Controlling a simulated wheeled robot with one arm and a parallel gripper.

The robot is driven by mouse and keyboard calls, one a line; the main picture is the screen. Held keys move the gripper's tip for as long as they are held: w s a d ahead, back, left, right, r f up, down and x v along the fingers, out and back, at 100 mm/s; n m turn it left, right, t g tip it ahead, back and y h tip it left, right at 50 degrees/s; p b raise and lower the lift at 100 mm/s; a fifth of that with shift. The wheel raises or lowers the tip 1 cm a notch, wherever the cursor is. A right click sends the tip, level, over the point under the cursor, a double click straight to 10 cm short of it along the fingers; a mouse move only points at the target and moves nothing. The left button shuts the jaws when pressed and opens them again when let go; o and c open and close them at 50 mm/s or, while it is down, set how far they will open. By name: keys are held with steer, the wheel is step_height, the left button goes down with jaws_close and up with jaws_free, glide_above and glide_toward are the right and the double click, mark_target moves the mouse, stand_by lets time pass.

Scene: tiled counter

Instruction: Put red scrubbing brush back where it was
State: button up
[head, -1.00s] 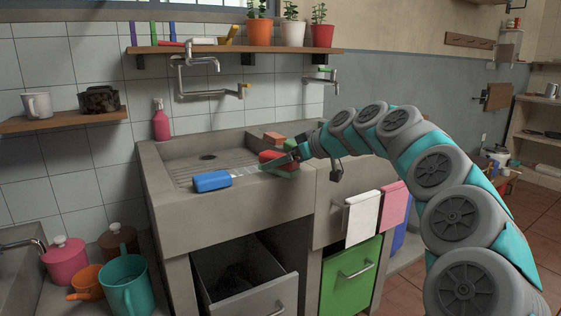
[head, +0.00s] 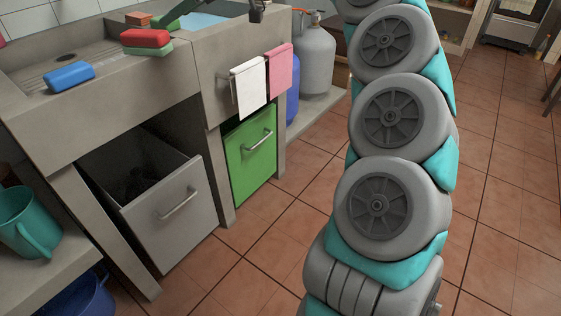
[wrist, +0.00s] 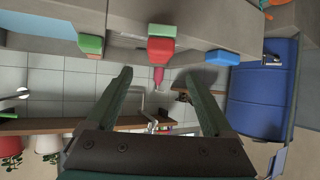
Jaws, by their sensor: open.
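The red scrubbing brush (head: 145,38) lies on the front rim of the stone sink, with a green layer (head: 150,50) under its red top. In the wrist view, which is upside down, the red top (wrist: 160,50) shows just beyond and between my fingertips. My gripper (wrist: 158,76) is open, with its two fingers apart and nothing between them. In the head view only a dark green part of it shows at the top edge, above and behind the brush; its fingertips are not clear there.
A blue brush (head: 69,76) lies left of the red one on the sink rim. An orange-and-green block (head: 137,18) sits farther back. Below, a grey drawer (head: 178,205) stands open. White (head: 249,86) and pink (head: 279,70) towels hang in front. The tiled floor at right is clear.

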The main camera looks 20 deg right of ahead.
steer(key=shift+s, duration=0.1)
steer(key=s+a+f+m+g+h, duration=0.1)
steer(key=s+a+f+g+h, duration=0.1)
steer(key=s+f, duration=0.6)
steer(key=s+a+f+m+g+h, duration=0.1)
steer(key=s+f+m+g+h, duration=0.15)
steer(key=s, duration=0.85)
steer(key=s+d+f+m+g+h, duration=0.1)
steer(key=s+d+f+m+h, duration=0.1)
steer(key=s+d+f, duration=0.3)
steer(key=s+d+f+m+g+h, duration=0.1)
steer(key=s+d+f+m, duration=0.2)
steer(key=s+f, duration=0.6)
steer(key=s+d+f+m+g+h, duration=0.2)
steer(key=s+d+f, duration=0.4)
steer(key=s, duration=0.7)
steer(key=shift+d+f+m+h, duration=0.35)
steer(key=shift+f+m, duration=0.1)
steer(key=shift+f, duration=0.5)
steer(key=shift+w, duration=0.1)
